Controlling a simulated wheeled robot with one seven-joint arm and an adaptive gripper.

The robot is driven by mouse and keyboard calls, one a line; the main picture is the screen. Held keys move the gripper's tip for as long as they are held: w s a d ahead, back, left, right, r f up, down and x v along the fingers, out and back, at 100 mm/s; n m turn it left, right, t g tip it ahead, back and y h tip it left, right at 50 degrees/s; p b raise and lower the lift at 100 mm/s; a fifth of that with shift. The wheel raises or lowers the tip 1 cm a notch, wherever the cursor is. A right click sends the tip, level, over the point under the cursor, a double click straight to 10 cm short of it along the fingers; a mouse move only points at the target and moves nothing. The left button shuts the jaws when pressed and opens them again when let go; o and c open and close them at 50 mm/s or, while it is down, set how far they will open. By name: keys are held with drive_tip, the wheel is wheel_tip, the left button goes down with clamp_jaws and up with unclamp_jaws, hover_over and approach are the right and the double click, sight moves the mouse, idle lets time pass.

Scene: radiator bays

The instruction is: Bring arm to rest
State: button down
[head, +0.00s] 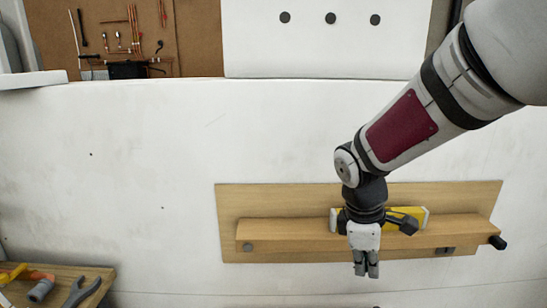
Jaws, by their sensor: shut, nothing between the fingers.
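My arm comes in from the upper right of the head view and bends downward at the wrist. My gripper (366,270) points down and its fingers are together, with nothing held. It appears in front of a wooden board with a ledge (290,230) on the white wall. A yellow thing with white ends (413,214) sits at the ledge, partly hidden behind my wrist. I cannot tell whether my gripper touches the ledge.
A wooden table (88,275) with several tools stands at the lower left. A brown tool board (200,40) hangs at the upper left. A white panel with dark round spots (330,50) is at the top. The wall left of the ledge is bare.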

drive_tip(key=s+r+m+t+y+p, duration=0.1)
drive_tip(key=s+r+m, duration=0.5)
drive_tip(key=s, duration=0.4)
drive_tip(key=s+r+m+t+y+p, duration=0.1)
drive_tip(key=s+r+m+t, duration=0.1)
drive_tip(key=s+r+m, duration=0.4)
drive_tip(key=s+m, duration=0.1)
drive_tip(key=s, duration=0.4)
